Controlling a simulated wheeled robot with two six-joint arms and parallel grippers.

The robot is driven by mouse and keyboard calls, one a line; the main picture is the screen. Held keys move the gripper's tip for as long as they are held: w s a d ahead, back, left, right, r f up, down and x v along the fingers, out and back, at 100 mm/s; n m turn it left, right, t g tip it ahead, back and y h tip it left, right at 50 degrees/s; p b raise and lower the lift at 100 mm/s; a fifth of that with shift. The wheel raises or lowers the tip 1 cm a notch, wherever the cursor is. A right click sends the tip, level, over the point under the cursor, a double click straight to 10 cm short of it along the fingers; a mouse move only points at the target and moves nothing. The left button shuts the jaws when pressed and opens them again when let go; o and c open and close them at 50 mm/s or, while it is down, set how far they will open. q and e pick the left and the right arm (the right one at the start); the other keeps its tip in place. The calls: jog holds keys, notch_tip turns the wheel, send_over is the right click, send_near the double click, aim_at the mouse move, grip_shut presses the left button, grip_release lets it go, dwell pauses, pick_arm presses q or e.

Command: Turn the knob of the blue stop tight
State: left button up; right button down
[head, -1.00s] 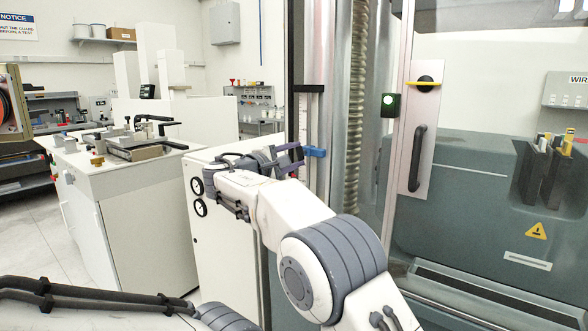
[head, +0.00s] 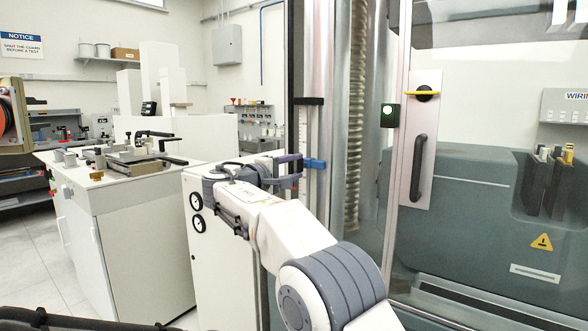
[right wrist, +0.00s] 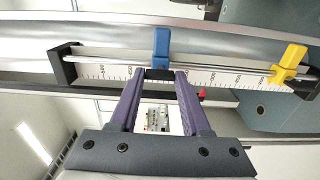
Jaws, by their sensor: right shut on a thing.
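The blue stop (right wrist: 161,46) sits on the rail of a vertical scale (head: 304,135), which lies sideways in the right wrist view. The stop also shows in the head view (head: 316,164), just right of my right gripper (head: 298,170). In the right wrist view, the two purple fingers of my right gripper (right wrist: 160,76) are shut on the small dark knob (right wrist: 159,74) of the blue stop. The fingertips hide the knob's sides. My left gripper is out of view.
A yellow stop (right wrist: 288,64) sits near one end of the same rail, and a small red pointer (right wrist: 202,94) is beside the scale. A ribbed screw column (head: 355,120) and a guard door with a handle (head: 418,168) stand right of the scale. A white bench (head: 130,240) stands left.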

jog(key=shift+c, duration=1.8)
grip_release()
jog(key=b+v, duration=0.1)
jog(key=v, duration=0.9)
jog(key=shift+s, duration=0.2)
jog(key=shift+a, duration=0.1)
